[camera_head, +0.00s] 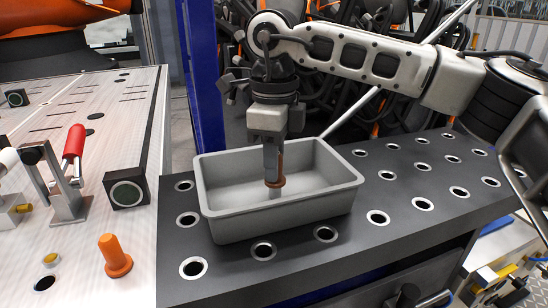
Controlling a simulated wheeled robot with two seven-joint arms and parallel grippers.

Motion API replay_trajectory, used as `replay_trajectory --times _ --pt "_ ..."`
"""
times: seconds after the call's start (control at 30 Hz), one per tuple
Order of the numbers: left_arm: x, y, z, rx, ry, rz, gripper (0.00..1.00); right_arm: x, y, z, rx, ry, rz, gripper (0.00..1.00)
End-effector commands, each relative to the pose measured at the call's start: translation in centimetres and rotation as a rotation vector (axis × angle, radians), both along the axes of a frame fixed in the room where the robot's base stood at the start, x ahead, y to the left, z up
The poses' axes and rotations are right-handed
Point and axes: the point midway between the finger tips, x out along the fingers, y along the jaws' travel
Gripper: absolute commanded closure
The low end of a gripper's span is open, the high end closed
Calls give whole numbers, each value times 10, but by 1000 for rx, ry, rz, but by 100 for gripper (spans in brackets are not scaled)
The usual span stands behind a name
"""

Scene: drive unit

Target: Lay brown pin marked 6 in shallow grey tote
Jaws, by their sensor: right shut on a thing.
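The shallow grey tote (283,224) stands on a dark perforated bench top in the middle of the view. My right gripper (273,181) points straight down inside the tote's outline. It is shut on a brown pin (281,166), which stands upright along the fingers, with its wider end at the bottom. I cannot tell whether the pin touches the tote floor. The mark on the pin is too small to read. Part of the pin is hidden by the fingers. My left gripper is not in view.
The dark bench top (400,165) has several ringed holes and is otherwise clear right of the tote. On the light table at left are an orange pin (115,256), a red-handled clamp (72,160) and a black block (126,188). A blue post (203,80) rises behind.

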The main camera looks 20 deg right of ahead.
Motion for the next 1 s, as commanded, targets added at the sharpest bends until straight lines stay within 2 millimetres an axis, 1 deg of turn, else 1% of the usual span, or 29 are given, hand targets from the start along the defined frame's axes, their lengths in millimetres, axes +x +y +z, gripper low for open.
replay_trajectory --times 0.1,0.23,0.27,0.3,0.33,0.57,0.67,0.73,0.87,1.0 --pt "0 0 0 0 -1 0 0 0 0 0 0 -1 0 100" --pt "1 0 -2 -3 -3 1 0 0 0 -4 1 -1 0 100" --pt "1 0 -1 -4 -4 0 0 0 0 -3 0 0 0 70" --pt "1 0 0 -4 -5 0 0 0 0 -3 0 0 0 59" --pt "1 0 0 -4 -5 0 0 0 0 -3 0 0 0 57" --pt "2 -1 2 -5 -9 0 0 0 0 -3 0 0 0 57" --pt "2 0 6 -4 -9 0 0 0 0 3 -1 -1 0 57" --pt "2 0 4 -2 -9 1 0 1 1 8 1 -3 -1 57" --pt "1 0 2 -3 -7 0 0 1 1 31 0 -4 0 57" --pt "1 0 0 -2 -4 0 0 1 1 63 0 -4 0 57"
